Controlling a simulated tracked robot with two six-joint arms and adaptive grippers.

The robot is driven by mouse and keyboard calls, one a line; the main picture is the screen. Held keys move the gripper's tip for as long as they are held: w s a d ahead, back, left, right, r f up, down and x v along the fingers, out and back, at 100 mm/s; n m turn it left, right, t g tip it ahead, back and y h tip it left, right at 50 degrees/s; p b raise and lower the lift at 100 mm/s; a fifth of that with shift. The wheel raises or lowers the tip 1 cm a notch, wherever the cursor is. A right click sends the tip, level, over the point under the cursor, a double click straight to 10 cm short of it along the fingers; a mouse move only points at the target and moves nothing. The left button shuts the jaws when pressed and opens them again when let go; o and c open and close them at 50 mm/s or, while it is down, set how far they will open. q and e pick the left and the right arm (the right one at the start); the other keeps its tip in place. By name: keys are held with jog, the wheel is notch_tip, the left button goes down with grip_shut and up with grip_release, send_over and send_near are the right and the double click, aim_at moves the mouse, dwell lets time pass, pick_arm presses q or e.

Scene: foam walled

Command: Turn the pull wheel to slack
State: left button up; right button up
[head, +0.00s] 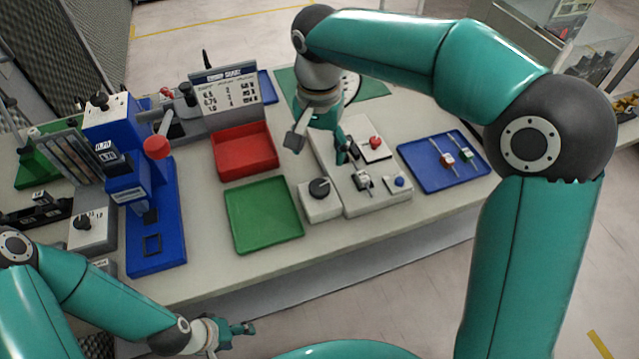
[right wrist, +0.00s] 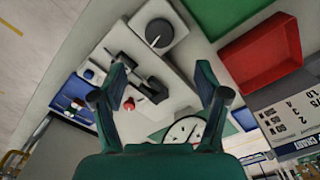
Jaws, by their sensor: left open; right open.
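A black round knob with a pale pointer mark, which looks like the pull wheel (head: 319,187), sits on a light grey box at the front left of the tester base (head: 375,206). In the right wrist view the wheel (right wrist: 157,32) is at the top, beyond the fingertips; no slack marking is readable. My right gripper (head: 318,148) is open and empty above the tester, behind the wheel and apart from it. Its spread fingers (right wrist: 162,75) frame the tester in the wrist view. My left gripper (head: 242,328) is open and empty, in front of the table's front edge.
A green tray (head: 232,225) lies left of the wheel, with a red bin (head: 218,165) behind it. A blue tray (head: 415,168) with small parts is at the right. A red button (head: 376,142) and a blue button (head: 400,181) are on the tester. A blue press stands left.

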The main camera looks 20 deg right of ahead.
aim_at(319, 187)
notch_tip(319, 187, down, 12)
jog(key=shift+f+p, duration=0.1)
jog(key=shift+p, duration=0.3)
jog(key=c, duration=1.2)
